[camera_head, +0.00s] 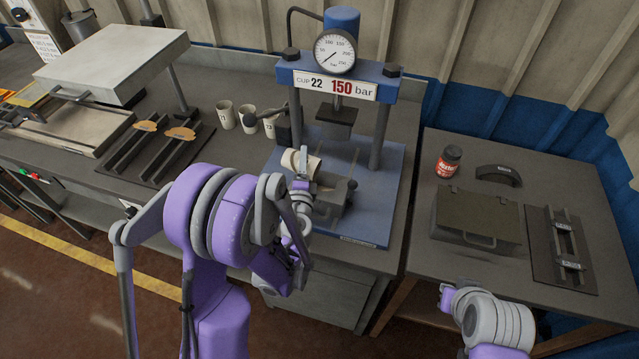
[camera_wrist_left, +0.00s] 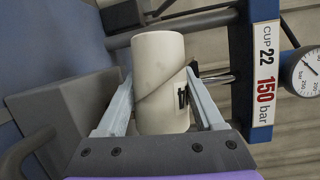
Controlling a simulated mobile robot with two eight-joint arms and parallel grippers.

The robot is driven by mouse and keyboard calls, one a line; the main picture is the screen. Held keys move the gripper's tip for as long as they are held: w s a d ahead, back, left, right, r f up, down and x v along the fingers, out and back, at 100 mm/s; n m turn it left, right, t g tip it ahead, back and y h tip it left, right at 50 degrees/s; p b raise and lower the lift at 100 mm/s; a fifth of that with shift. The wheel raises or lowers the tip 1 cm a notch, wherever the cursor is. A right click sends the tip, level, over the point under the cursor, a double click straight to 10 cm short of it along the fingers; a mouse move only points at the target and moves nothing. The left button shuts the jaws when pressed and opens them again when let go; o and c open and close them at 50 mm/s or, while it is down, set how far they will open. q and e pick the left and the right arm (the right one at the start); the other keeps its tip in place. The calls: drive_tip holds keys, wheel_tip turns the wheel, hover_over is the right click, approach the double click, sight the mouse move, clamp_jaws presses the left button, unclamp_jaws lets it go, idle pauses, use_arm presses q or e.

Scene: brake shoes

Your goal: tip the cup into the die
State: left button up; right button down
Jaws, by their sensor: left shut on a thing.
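My left gripper (camera_head: 303,172) is shut on a pale cup (camera_head: 291,160) at the press. The cup lies tilted well over, nearly on its side, above the far left of the grey die (camera_head: 336,196). In the left wrist view the cup (camera_wrist_left: 158,62) sits between both fingers of the gripper (camera_wrist_left: 160,100), with a dark mark on its side. The grey die (camera_wrist_left: 70,118) shows to the left there. The cup's mouth and the die's cavity are hidden, so I cannot tell whether anything is pouring.
The press has a gauge (camera_head: 335,51), a sign reading CUP 22, 150 bar (camera_head: 336,86), and a ram (camera_head: 334,121) above the die. Several similar cups (camera_head: 226,115) stand left of the press. The right table holds a jar (camera_head: 448,161), a curved shoe (camera_head: 497,175) and a dark case (camera_head: 478,220).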

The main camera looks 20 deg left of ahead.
use_arm(q)
drive_tip(key=shift+s, duration=0.15)
drive_tip(key=shift+w+d, duration=0.1)
drive_tip(key=shift+w, duration=0.15)
drive_tip(key=shift+s+d+r+m, duration=0.1)
drive_tip(key=shift+s+m, duration=0.15)
drive_tip(key=shift+m, duration=0.15)
drive_tip(key=shift+w+t, duration=0.2)
drive_tip(key=shift+t, duration=0.1)
drive_tip(key=shift+s+d+r+m, duration=0.1)
drive_tip(key=shift+s+m, duration=0.1)
drive_tip(key=shift+m, duration=0.1)
drive_tip(key=shift+w, duration=0.2)
drive_tip(key=shift+s+d+r+m, duration=0.1)
drive_tip(key=shift+s+m, duration=0.15)
drive_tip(key=shift+m, duration=0.05)
drive_tip(key=shift+w+d, duration=0.1)
drive_tip(key=shift+w, duration=0.1)
drive_tip(key=shift+s+r+m+t, duration=0.1)
drive_tip(key=shift+s+m+t, duration=0.1)
drive_tip(key=shift+m+t, duration=0.15)
